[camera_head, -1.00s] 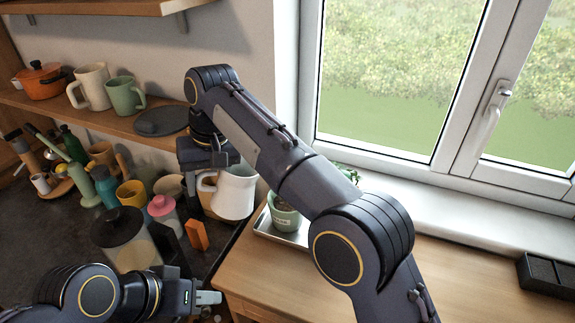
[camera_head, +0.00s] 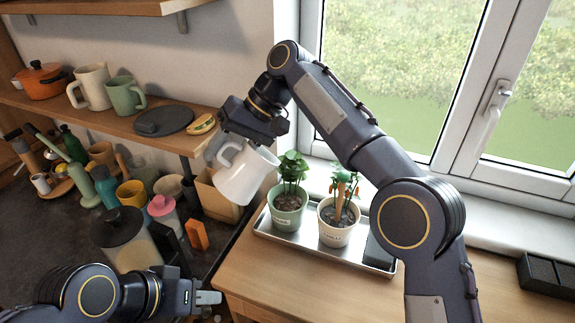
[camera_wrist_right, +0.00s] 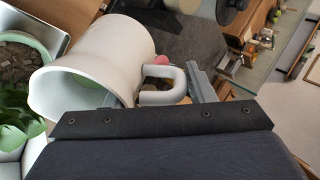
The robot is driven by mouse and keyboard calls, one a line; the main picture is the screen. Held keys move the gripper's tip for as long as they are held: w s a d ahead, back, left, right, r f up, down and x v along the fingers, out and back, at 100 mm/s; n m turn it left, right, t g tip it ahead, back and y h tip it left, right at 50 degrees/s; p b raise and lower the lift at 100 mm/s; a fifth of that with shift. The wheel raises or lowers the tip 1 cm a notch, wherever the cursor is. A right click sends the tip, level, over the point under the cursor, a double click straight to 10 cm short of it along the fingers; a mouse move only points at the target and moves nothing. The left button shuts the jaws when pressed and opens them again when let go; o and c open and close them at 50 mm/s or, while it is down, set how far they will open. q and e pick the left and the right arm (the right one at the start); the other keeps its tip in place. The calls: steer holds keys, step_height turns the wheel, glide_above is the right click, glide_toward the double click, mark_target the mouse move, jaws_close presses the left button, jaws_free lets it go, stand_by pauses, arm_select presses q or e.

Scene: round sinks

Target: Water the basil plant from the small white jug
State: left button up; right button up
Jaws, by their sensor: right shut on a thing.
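My right gripper (camera_head: 222,150) is shut on the handle of the white jug (camera_head: 243,178). The jug is held in the air, tilted with its mouth towards the plants, just left of the basil plant. It also fills the upper left of the right wrist view (camera_wrist_right: 105,55), its mouth facing lower left. I see no water in or leaving it. The basil plant (camera_head: 293,166) has broad leaves and stands in a green pot (camera_head: 287,218) with dark soil and a label. My left gripper (camera_head: 208,297) is low at the left, apart from everything; its finger gap is not clear.
A white pot (camera_head: 336,237) with a plant bearing orange bits stands right of the basil on the same metal tray (camera_head: 315,254). A dark block (camera_head: 379,250) is at the tray's right end. Bottles and cups crowd the left counter. The wooden top (camera_head: 300,295) in front is clear.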

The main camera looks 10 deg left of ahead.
steer(key=shift+w+d+r+g+y, duration=0.15)
steer(key=shift+r+g+y, duration=0.15)
steer(key=shift+r+y, duration=0.1)
steer(key=shift+w+d+r+g+y, duration=0.2)
steer(key=shift+d+r+g+y, duration=0.1)
steer(key=shift+r+y, duration=0.15)
steer(key=shift+w+d+r+g+y, duration=0.15)
steer(key=shift+r+g+y, duration=0.2)
steer(key=shift+y, duration=0.1)
stand_by(1.9)
steer(key=shift+w+d+r+g+y, duration=0.4)
steer(key=shift+d+r+g+y, duration=0.15)
steer(key=shift+r+y, duration=0.15)
stand_by(1.9)
